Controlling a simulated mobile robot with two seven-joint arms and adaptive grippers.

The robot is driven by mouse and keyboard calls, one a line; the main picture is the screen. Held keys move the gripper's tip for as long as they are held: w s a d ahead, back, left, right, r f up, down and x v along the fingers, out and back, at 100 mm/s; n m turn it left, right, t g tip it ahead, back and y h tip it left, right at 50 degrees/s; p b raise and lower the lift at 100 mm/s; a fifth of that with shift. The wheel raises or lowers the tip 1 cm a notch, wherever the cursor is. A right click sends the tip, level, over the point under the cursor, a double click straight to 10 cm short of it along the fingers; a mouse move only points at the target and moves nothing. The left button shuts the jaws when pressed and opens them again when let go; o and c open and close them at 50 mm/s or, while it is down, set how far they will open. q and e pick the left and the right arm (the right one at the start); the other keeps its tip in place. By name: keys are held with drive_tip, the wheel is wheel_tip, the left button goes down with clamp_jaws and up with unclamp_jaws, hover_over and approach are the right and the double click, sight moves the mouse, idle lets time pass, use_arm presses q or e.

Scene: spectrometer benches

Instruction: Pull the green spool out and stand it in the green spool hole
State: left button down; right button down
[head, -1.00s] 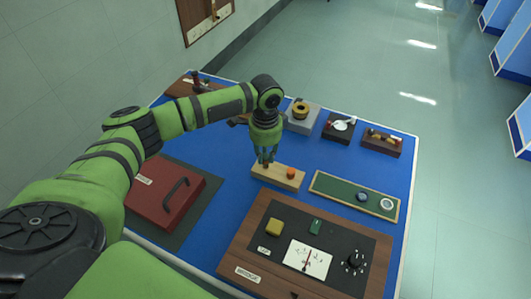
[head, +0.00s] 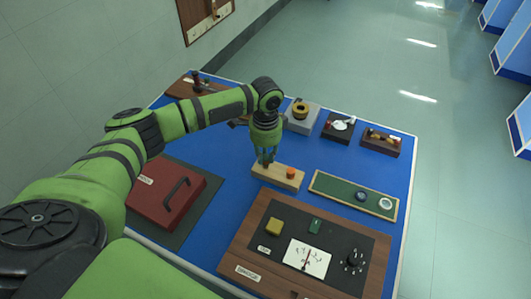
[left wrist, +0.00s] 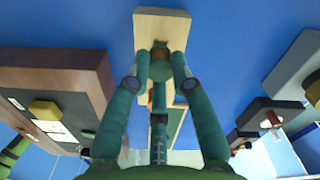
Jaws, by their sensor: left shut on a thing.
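The green spool (left wrist: 160,67) shows between my left gripper's fingertips in the left wrist view. My left gripper (left wrist: 160,64) is shut on it. In the head view the left gripper (head: 266,160) points down over the left part of a pale wooden block (head: 268,176), which also shows in the left wrist view (left wrist: 160,24). The fingers hide most of the spool in the head view. I cannot tell whether its lower end is still in the block. An orange spool (head: 291,172) stands at the block's right part. The green spool hole cannot be made out. My right gripper is not in view.
A green board with a pale frame (head: 335,187) lies right of the block. A wooden meter panel (head: 248,240) is in front, and a red box (head: 150,196) is to the left. Several small stands, including a grey one (head: 302,122), line the back. Blue mat is bare around the block.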

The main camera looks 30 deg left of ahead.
use_arm(q)
drive_tip(key=shift+f, duration=0.95)
idle(0.4)
drive_tip(key=c, duration=1.2)
unclamp_jaws()
drive_tip(key=shift+o, duration=0.2)
drive_tip(key=o, duration=0.6)
drive_tip(key=shift+c, duration=0.2)
wheel_tip(320, 180, up, 12)
